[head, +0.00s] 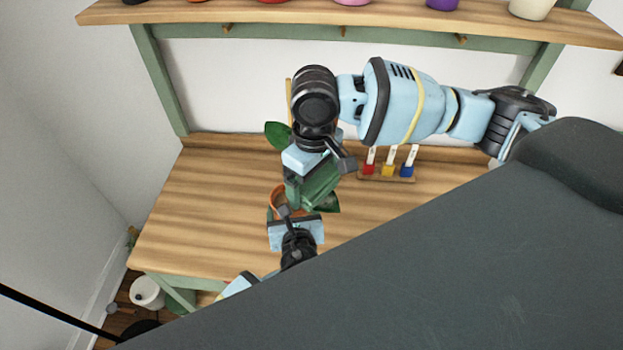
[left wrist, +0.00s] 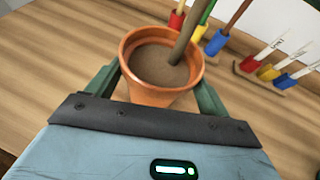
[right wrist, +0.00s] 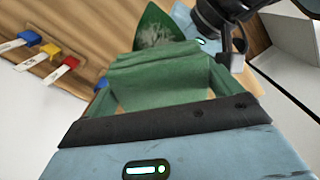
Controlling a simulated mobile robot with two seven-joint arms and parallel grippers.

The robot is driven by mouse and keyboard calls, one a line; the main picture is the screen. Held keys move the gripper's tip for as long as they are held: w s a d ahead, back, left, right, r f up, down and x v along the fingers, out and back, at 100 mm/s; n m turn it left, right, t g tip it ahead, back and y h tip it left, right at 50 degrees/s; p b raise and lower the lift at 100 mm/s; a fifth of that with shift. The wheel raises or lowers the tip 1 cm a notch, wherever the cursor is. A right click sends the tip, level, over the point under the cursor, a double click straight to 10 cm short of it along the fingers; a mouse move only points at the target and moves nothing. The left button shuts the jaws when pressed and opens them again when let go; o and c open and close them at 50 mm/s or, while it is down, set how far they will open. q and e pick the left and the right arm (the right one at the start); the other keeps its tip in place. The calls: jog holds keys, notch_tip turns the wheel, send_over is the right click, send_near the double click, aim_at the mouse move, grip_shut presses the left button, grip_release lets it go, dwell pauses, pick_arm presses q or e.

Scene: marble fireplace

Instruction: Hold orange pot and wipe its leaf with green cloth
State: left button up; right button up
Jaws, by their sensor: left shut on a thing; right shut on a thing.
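The orange pot (head: 277,199) stands on the wooden table in the head view, partly hidden by my grippers. My left gripper (head: 288,212) is shut on it; the left wrist view shows the pot (left wrist: 150,93) between the fingers, with soil and a brown stem. My right gripper (head: 308,180) is above the pot, shut on the green cloth (head: 321,186). The cloth (right wrist: 160,78) spans the fingers in the right wrist view. Just beyond it is a green leaf (right wrist: 152,32) with a pale patch; contact is unclear. Another leaf (head: 277,134) shows in the head view.
A wooden holder (head: 388,179) with red, yellow and blue labelled items stands to the right on the table. A shelf (head: 400,22) with coloured pots runs above the back. The table's left side is clear. A white container (head: 147,291) is low at left.

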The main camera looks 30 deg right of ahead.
jog(key=shift+w+d, duration=0.3)
jog(key=shift+d, duration=0.45)
jog(key=shift+a, duration=0.1)
jog(key=shift+s+a, duration=0.4)
jog(key=shift+a, duration=0.4)
jog(key=shift+a, duration=0.1)
jog(key=shift+s+a+f, duration=0.1)
jog(key=shift+s+a, duration=0.2)
jog(key=shift+a, duration=0.25)
jog(key=shift+s+a, duration=0.3)
jog(key=shift+a, duration=0.2)
jog(key=shift+d, duration=0.15)
jog(key=shift+w+d, duration=0.5)
jog(key=shift+d, duration=0.3)
jog(key=shift+d, duration=0.1)
